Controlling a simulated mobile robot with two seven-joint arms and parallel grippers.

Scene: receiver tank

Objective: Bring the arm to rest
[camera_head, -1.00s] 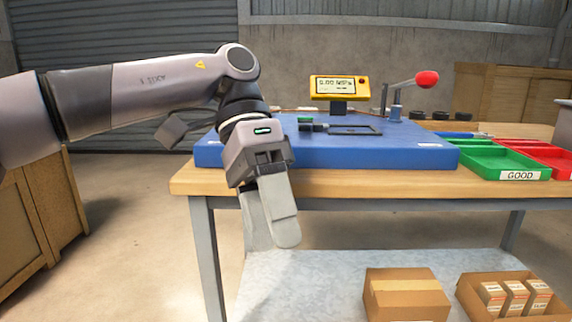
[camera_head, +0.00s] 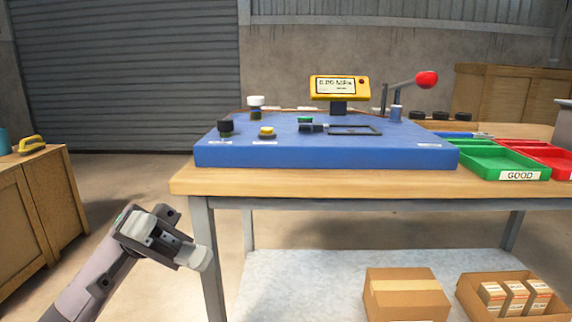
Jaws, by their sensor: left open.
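My left gripper (camera_head: 180,239) is low at the left of the head view, beside the front left leg of the workbench (camera_head: 330,184) and below its top. Its jaws are apart, with nothing seen between them. My left arm comes up from the bottom left edge, and the gripper is clear of the bench top. My right arm and gripper do not show.
A blue panel (camera_head: 330,157) with several knobs, a yellow display (camera_head: 340,88) and a red-knobbed lever (camera_head: 427,80) is on the bench. Green (camera_head: 520,173) and red (camera_head: 553,150) trays sit right. A cardboard box (camera_head: 405,294) is on the lower shelf. A wooden cabinet (camera_head: 35,215) stands left.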

